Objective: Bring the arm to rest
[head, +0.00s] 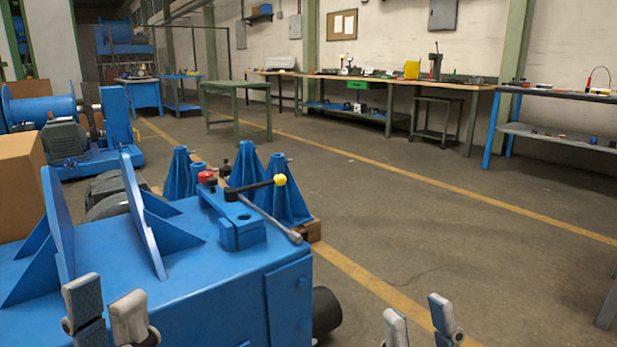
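My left gripper (108,312) shows at the bottom left, its two grey fingers pointing up in front of the blue machine housing (200,300). A gap shows between its fingertips and nothing is seen between them. My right gripper (418,318) shows at the bottom edge, right of the machine, over the floor. Its fingertips are apart with only floor visible between them. A lever (250,190) with a yellow knob (280,180) sits on top of the blue machine, and a red knob (207,177) is beside it. Most of both arms is out of view.
Blue stands (262,190) rise behind the machine, and a cardboard box (20,185) is at the left edge. A green table (236,86), a long workbench (385,80) and a blue-legged bench (560,93) stand farther back. The floor (430,210) at the right is open.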

